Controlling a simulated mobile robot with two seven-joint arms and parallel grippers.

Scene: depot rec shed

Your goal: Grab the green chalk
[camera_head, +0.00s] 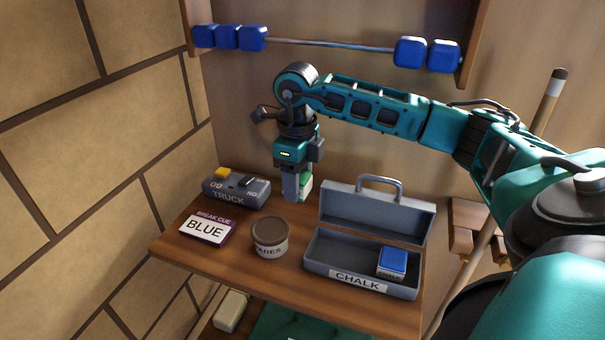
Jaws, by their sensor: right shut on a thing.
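The green chalk (307,182) shows as a small green and white cube at the back of the wooden shelf, left of the open chalk box. My right gripper (297,186) comes down over it from above and is shut on it, with the fingers covering its left part. Whether the cube touches the shelf or hangs just above it I cannot tell. The grey metal chalk box (318,262) has its lid up and holds a blue chalk cube (392,262) at its right end. My left gripper is not in view.
On the shelf (215,254) stand a round lidded tub (270,238), a "BREAK CUE BLUE" sign (207,228) and a grey "TRUCK" switch box (236,190). A rail with blue cubes (411,52) hangs above. A wooden cue (549,101) leans at the right. A brick wall is left.

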